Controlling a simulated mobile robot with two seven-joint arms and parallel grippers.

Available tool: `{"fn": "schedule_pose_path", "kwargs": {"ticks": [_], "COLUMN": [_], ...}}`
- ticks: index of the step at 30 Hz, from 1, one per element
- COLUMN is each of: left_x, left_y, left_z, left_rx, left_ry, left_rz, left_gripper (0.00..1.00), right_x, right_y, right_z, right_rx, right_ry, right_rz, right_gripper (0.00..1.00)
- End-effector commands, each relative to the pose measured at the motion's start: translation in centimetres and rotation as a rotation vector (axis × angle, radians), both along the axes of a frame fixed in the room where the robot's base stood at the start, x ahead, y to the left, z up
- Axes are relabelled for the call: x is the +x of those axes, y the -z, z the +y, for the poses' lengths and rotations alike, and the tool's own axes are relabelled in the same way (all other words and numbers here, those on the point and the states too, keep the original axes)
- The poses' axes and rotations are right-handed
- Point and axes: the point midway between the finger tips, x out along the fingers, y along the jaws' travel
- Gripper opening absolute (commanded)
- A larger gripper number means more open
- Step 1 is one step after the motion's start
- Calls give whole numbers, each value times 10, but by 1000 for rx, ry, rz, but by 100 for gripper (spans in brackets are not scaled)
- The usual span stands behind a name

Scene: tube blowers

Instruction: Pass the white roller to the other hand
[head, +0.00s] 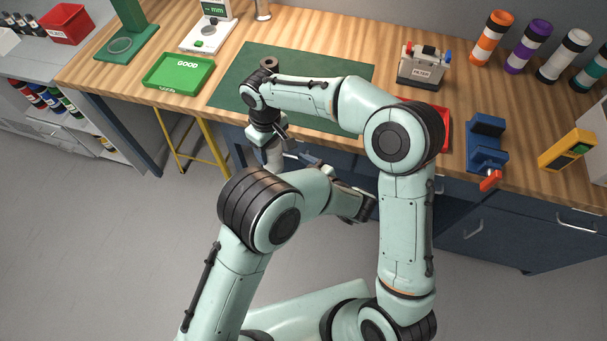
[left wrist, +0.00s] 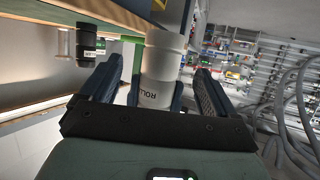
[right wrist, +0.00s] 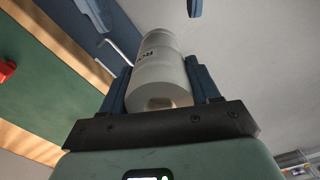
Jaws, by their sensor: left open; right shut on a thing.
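The white roller (head: 273,157) is a pale cylinder hanging in front of the bench's front edge, partly hidden by my arms in the head view. My right gripper (right wrist: 160,80) is shut on the roller (right wrist: 158,75), which lies lengthwise between its fingers with a hollow end toward the palm. My left gripper (left wrist: 158,78) is open. In the left wrist view the roller (left wrist: 160,75), with dark lettering, stands between its spread fingers, with gaps at both sides. A blue finger tip also shows at the top of the right wrist view.
The wooden bench carries a green mat (head: 335,70), a green GOOD tray (head: 178,72), a filter device (head: 421,68), a blue vise-like fixture (head: 486,142) and a yellow meter (head: 567,150). A red tray is partly hidden behind my right arm. Open floor lies before the bench.

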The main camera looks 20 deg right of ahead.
Motion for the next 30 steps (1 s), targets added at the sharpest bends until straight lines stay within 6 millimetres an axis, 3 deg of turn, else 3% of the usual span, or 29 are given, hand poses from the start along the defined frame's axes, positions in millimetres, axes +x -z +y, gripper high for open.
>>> {"fn": "schedule_pose_path", "kwargs": {"ticks": [6, 12, 25, 30], "left_x": [33, 52, 60, 59], "left_y": [17, 26, 29, 29], "left_z": [22, 34, 38, 38], "left_rx": [1, -1, -1, -2], "left_ry": [-2, 0, 2, 3], "left_rz": [0, 2, 0, 0], "left_gripper": [89, 89, 89, 34], "right_x": [0, 0, 0, 0], "right_y": [-1, -1, -1, -1], "right_z": [0, 0, 0, 1], "right_rx": [1, 1, 1, 1], "right_ry": [0, 0, 0, -1], "right_rz": [-1, -1, -1, 0], "right_gripper": [20, 20, 20, 20]}}
